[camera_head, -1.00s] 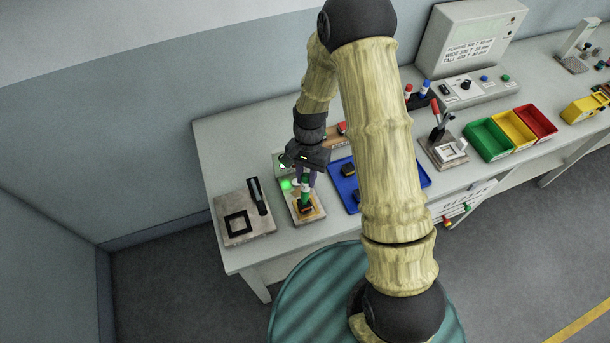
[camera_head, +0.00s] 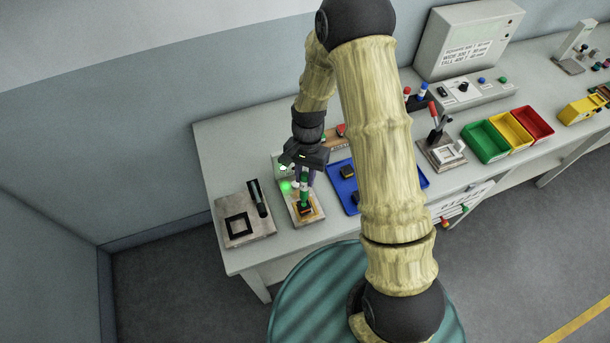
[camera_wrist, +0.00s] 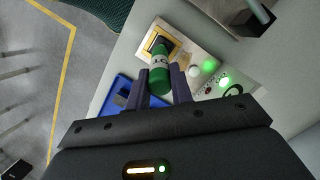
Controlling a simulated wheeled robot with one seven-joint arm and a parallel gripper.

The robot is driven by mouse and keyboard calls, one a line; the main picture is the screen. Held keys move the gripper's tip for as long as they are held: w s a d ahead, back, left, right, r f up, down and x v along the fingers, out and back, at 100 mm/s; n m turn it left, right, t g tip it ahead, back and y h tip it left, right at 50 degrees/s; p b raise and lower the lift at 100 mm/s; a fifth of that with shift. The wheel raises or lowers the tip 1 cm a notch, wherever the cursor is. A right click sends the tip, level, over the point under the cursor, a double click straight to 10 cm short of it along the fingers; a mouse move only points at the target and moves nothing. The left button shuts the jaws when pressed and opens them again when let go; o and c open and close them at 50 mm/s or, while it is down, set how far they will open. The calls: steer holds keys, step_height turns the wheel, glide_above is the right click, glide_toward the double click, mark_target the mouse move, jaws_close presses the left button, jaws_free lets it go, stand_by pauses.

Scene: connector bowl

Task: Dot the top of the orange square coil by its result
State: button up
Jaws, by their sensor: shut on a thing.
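My gripper (camera_head: 304,174) is shut on a green marker (camera_head: 304,196), held roughly upright with its lower end over the test fixture at the left of the bench. The wrist view shows the marker (camera_wrist: 160,78) between the two fingers (camera_wrist: 161,84). The orange square coil (camera_wrist: 163,43) sits in the fixture, and its orange edge (camera_head: 313,211) shows in the head view. The marker hides part of the coil's top. I cannot tell whether the tip touches it. A green lamp (camera_head: 286,187) glows on the fixture (camera_wrist: 199,52), also seen in the wrist view (camera_wrist: 224,83).
A plate with a black square frame and dark post (camera_head: 259,198) stands left of the fixture. A blue tray (camera_head: 343,197) with dark pieces lies close on the right. Green (camera_head: 486,140), yellow and red bins stand farther right.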

steer(key=shift+r+p, duration=1.7)
steer(key=shift+r, duration=0.85)
steer(key=shift+f, duration=0.2)
